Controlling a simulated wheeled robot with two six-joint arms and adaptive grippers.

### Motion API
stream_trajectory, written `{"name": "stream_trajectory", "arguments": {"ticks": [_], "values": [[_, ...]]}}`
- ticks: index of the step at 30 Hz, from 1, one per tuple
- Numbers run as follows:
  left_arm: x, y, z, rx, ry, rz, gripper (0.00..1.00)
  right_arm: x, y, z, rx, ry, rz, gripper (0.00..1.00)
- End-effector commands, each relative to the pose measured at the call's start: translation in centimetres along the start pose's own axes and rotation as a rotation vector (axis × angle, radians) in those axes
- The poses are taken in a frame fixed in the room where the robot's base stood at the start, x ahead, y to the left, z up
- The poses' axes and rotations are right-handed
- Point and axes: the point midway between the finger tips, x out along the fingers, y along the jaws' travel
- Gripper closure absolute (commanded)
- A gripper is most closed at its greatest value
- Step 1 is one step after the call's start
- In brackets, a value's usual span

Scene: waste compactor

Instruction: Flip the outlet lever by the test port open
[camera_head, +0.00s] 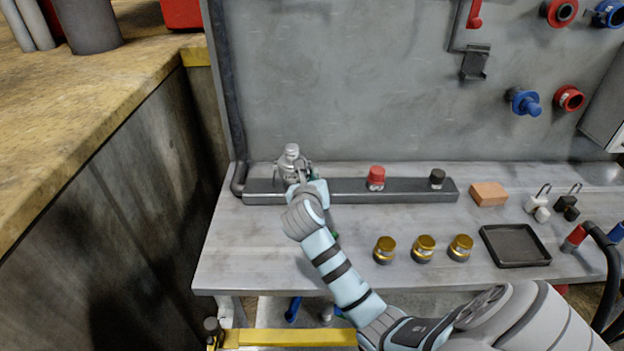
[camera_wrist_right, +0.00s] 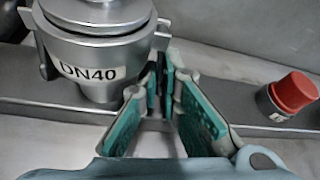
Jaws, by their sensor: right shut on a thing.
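A silver fitting (camera_head: 291,164) with a domed top stands at the left end of the dark manifold bar (camera_head: 350,190); in the right wrist view its collar (camera_wrist_right: 95,55) carries a DN40 label. My right gripper (camera_head: 303,178) is at the fitting's right front side. In the right wrist view the teal-padded jaws (camera_wrist_right: 172,95) are close together beside the collar, shut on a thin part that I take to be the outlet lever. The lever is mostly hidden by the jaws and wrist, so its angle cannot be told. My left gripper is not in view.
A red-capped fitting (camera_head: 376,178) and a black-capped one (camera_head: 437,179) stand farther right on the bar. Several brass caps (camera_head: 423,248), a black tray (camera_head: 514,245) and an orange block (camera_head: 489,194) lie on the bench. The grey back panel (camera_head: 360,80) rises behind.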

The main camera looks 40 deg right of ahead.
Motion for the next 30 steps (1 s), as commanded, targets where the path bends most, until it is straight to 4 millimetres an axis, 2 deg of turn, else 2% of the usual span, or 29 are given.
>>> {"name": "stream_trajectory", "arguments": {"ticks": [11, 21, 30], "values": [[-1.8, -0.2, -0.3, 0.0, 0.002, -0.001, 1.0, -0.1, -0.5, 0.3, -0.117, 0.002, -0.05, 1.0], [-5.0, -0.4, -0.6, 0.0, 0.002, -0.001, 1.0, -0.3, -1.6, 0.7, -0.394, 0.001, -0.165, 1.0], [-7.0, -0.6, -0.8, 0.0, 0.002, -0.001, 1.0, -0.4, -2.5, 1.1, -0.659, 0.0, -0.274, 1.0]]}}
